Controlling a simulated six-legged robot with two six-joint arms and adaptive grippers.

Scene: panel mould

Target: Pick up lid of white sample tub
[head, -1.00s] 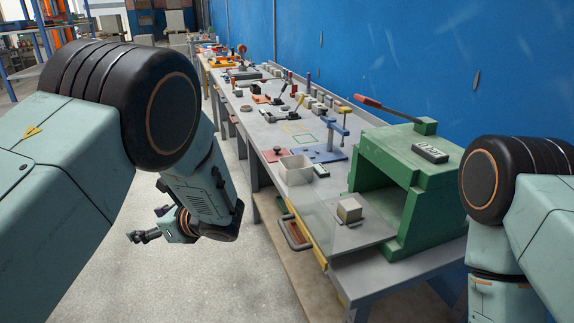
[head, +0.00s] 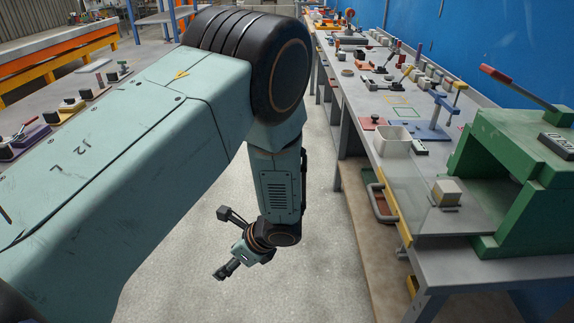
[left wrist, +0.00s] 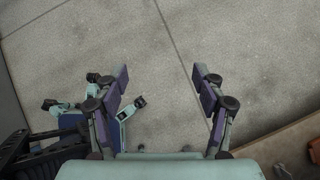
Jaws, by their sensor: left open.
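A white square tub (head: 393,140) stands open-topped on the grey bench, near its front edge. A dark red flat piece with a dark knob (head: 374,121) lies just behind it; I cannot tell whether this is the tub's lid. My left gripper (head: 221,244) hangs low over the floor, left of the bench and well apart from the tub. In the left wrist view its two fingers (left wrist: 160,75) are spread with only bare floor between them. My right gripper is out of view.
A green press-like housing (head: 500,165) with a red-handled lever stands right of the tub. A pale block (head: 447,191) sits before it, near a clear panel. A blue fixture (head: 432,128) is beside the tub. The floor (head: 320,260) left of the bench is clear.

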